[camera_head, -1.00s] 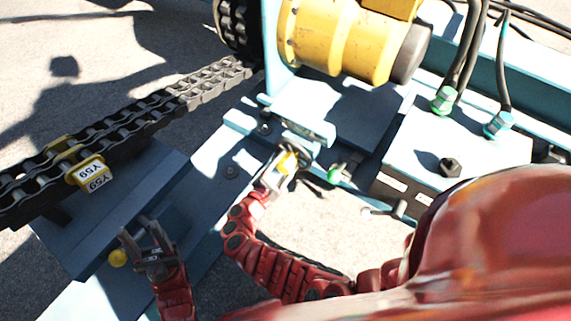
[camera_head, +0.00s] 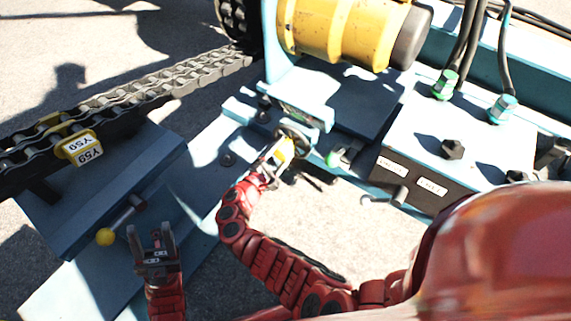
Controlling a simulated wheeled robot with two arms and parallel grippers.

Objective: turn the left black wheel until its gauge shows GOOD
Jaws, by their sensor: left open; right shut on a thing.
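A small black wheel (camera_head: 298,135) stands at the end of a light-blue bracket near the middle of the head view. My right gripper (camera_head: 283,150) is at the wheel's near side, shut on a yellow handle at its rim. The fingers and handle hide part of the wheel. A small plate on the bracket (camera_head: 305,108) lies just above the wheel; I cannot read any gauge word on it. My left gripper (camera_head: 151,234) is open and empty, low at the left over the blue frame, apart from the wheel.
A heavy chain (camera_head: 150,90) with a yellow Y59 tag (camera_head: 80,147) runs at the left. A yellow motor (camera_head: 335,30) stands above the wheel. A labelled box (camera_head: 415,180) is to the right.

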